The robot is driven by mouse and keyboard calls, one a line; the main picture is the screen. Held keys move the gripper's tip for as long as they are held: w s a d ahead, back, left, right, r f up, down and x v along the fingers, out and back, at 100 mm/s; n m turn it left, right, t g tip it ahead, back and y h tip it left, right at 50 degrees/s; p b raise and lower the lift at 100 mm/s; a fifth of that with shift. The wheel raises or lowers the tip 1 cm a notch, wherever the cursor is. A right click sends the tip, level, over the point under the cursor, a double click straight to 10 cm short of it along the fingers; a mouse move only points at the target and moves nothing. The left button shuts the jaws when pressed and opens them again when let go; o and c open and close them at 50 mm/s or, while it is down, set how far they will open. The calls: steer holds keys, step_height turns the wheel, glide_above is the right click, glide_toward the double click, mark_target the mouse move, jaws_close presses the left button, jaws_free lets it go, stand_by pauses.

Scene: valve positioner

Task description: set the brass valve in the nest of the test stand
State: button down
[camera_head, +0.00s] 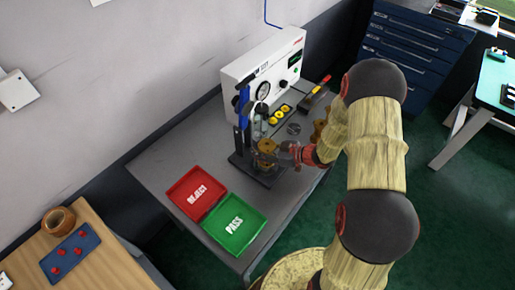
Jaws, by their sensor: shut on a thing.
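The test stand (239,166) has a dark base plate and a blue and black upright, and stands on the grey bench in front of a white control box. The brass valve (266,147) is over the stand's base, just right of the upright. My gripper (279,153) reaches in from the right and is shut on the valve. The nest is hidden by the valve and gripper, and I cannot tell whether the valve touches it or is held just above.
The white control box (262,70) with a gauge stands behind the stand. The red REJECT tray (184,182) and green PASS tray (246,244) lie at the front left. A red-handled tool (314,94) and another brass-coloured part (320,128), partly behind my arm, are at the right.

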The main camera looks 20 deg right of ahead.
steer(key=shift+w+f, duration=0.1)
steer(key=shift+f, duration=0.05)
steer(key=c, duration=1.3)
jaws_free()
steer(key=shift+c, duration=0.2)
steer(key=shift+f, duration=0.1)
steer(key=shift+r, duration=0.2)
steer(key=p+v, duration=0.2)
steer(key=v, duration=1)
steer(key=shift+d+f, duration=0.1)
steer(key=shift+f, duration=0.05)
